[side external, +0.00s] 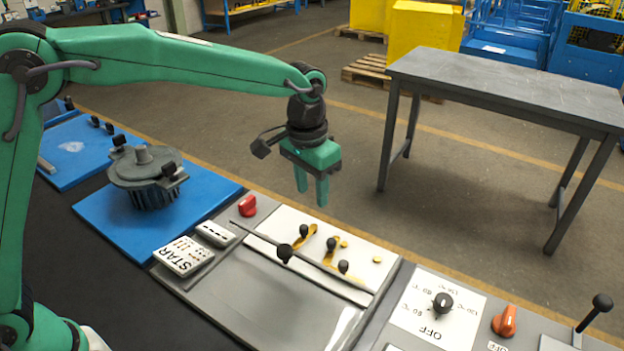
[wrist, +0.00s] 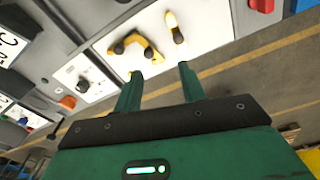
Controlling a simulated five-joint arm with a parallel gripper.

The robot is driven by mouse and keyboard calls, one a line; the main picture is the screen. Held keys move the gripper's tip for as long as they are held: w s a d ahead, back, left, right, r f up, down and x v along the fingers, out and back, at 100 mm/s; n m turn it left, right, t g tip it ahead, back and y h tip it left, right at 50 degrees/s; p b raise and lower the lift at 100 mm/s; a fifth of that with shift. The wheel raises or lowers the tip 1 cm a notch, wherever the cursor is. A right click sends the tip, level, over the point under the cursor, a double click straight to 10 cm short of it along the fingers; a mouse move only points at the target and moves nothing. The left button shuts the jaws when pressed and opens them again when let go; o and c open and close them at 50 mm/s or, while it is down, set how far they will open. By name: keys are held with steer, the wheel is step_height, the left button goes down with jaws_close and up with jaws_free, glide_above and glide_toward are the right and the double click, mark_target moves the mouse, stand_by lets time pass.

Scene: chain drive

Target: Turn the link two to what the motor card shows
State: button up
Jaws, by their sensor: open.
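My gripper (side external: 312,188) is open and empty, fingers pointing down, above the far side of the white terminal plate (side external: 270,220). Three brass links with black knobs lie on the plate. One link (side external: 297,243) stands apart on the left; the other two, with knobs (side external: 331,243) and (side external: 343,267), meet at an angle. I cannot read which is link two. The card (side external: 183,256) reads STAR, with small marks too fine to read. In the wrist view my fingertips (wrist: 160,72) are apart from the angled pair (wrist: 130,44) and the single link (wrist: 171,22).
A red knob (side external: 247,206) stands left of the plate, and a dial panel (side external: 420,315) right. A grey motor (side external: 148,180) sits on a blue mat (side external: 95,212). Bare brass studs (side external: 377,259) show on the plate.

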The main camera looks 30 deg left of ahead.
steer(key=s+a+r+n+t, duration=0.1)
steer(key=s+a+r, duration=0.3)
steer(key=s+a, duration=0.4)
steer(key=s+a+r+n+t, duration=0.1)
steer(key=s+a+r+t, duration=0.1)
steer(key=s+a+r, duration=0.3)
steer(key=shift+s+a, duration=1.55)
steer(key=shift+s, duration=0.25)
